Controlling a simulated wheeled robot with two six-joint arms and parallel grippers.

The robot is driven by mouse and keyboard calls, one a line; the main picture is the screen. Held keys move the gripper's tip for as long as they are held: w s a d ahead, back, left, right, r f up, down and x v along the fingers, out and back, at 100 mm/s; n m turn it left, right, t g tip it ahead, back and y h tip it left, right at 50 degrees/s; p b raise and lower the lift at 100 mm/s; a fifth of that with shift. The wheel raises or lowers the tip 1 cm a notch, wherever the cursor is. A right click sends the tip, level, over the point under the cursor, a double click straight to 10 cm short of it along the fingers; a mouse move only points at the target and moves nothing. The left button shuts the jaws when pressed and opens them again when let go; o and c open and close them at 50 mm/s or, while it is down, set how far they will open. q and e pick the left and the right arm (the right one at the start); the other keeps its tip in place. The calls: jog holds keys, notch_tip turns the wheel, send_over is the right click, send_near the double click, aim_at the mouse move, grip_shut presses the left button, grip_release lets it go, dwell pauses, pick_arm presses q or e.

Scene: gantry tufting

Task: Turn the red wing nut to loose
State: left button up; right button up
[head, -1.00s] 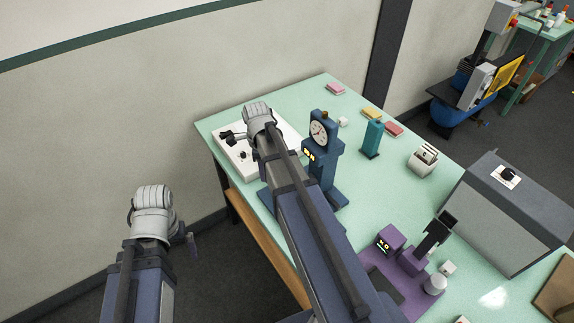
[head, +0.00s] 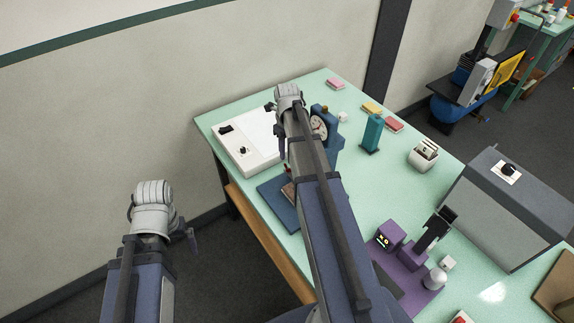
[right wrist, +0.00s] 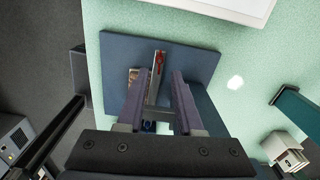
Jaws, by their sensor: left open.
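A small red part (right wrist: 157,62), which looks like the red wing nut, shows in the right wrist view on a pale metal bar (right wrist: 154,83) over a dark blue base plate (right wrist: 200,65). The base plate also shows in the head view (head: 277,206), partly behind my right arm. My right gripper (right wrist: 159,78) is open, its two purple fingers spread to either side of the bar. Whether they touch anything, I cannot tell. In the head view the right gripper (head: 282,147) points down over the fixture. My left gripper (head: 192,240) is open and empty, off the table's left side.
A blue dial gauge stand (head: 320,126) is partly hidden by my right arm. A white control box (head: 254,150) lies left of it. A teal bottle-like block (head: 373,133), a white holder (head: 423,156) and a purple device (head: 390,237) stand to the right on the green table (head: 365,190).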

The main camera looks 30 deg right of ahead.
aim_at(288, 168)
notch_tip(288, 168, down, 7)
jog(key=b, duration=0.5)
jog(key=shift+r+b, duration=0.2)
jog(key=shift+b, duration=0.2)
jog(key=shift+r, duration=0.1)
grip_shut()
